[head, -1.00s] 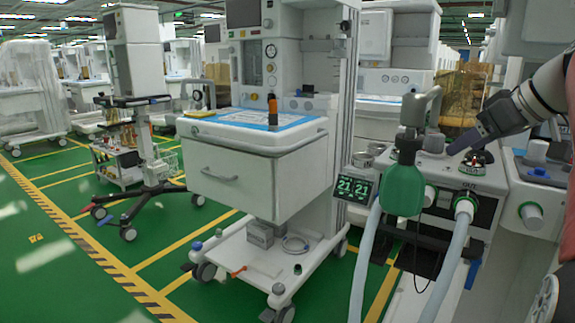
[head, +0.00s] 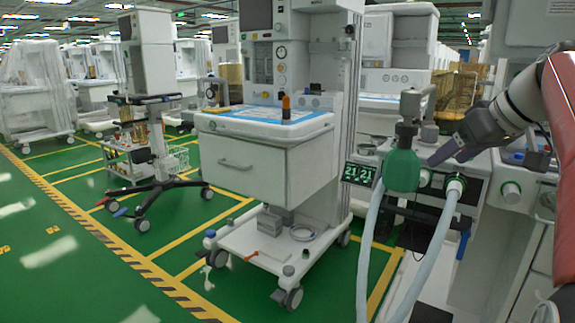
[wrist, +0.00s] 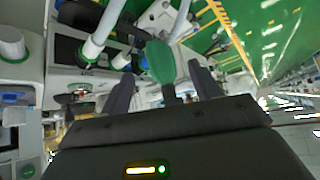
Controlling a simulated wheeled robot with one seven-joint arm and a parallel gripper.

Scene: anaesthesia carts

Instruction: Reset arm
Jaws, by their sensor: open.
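My gripper (head: 435,159) is at the right of the head view, at the end of my arm. It is beside a green breathing bag (head: 402,170), to its right in the picture, near the top of a grey machine. In the wrist view my gripper (wrist: 160,74) has its two dark fingers spread apart. Nothing is held between them. The green bag (wrist: 160,60) shows beyond the gap, and I cannot tell its exact distance from the fingers.
Two pale hoses (head: 437,235) hang from the machine below my gripper. A small display (head: 359,174) reads 21 21. A white anaesthesia cart (head: 262,170) with a drawer stands left of it, an orange-capped bottle (head: 286,107) on its top. Green floor at the left is open.

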